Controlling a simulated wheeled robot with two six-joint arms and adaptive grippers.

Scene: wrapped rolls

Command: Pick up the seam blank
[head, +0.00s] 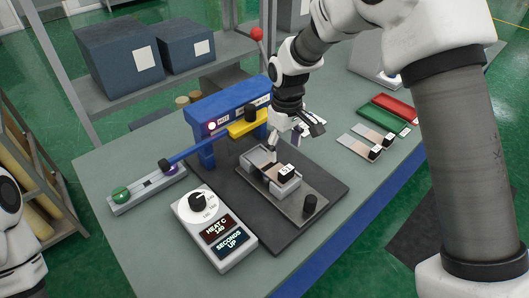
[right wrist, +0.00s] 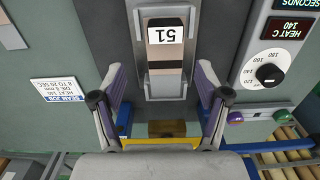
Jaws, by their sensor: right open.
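A seam blank (head: 268,165), pale and brown with a black numbered tag, lies in the metal holder (head: 310,196) on a dark base plate in the head view. In the right wrist view, the blank (right wrist: 165,61) is at upper middle, its tag at the top. My right gripper (head: 287,142) is open and empty just above the far end of the holder. In the right wrist view its two fingers (right wrist: 160,88) are spread wide, one to each side of the blank's near end, not closed on it. My left gripper is out of view.
A blue press (head: 205,115) with a yellow bar stands behind the holder. A white heat control box (head: 214,229) is in front left. More tagged strips (head: 360,146), a green panel (head: 382,121) and a red panel (head: 395,106) lie right.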

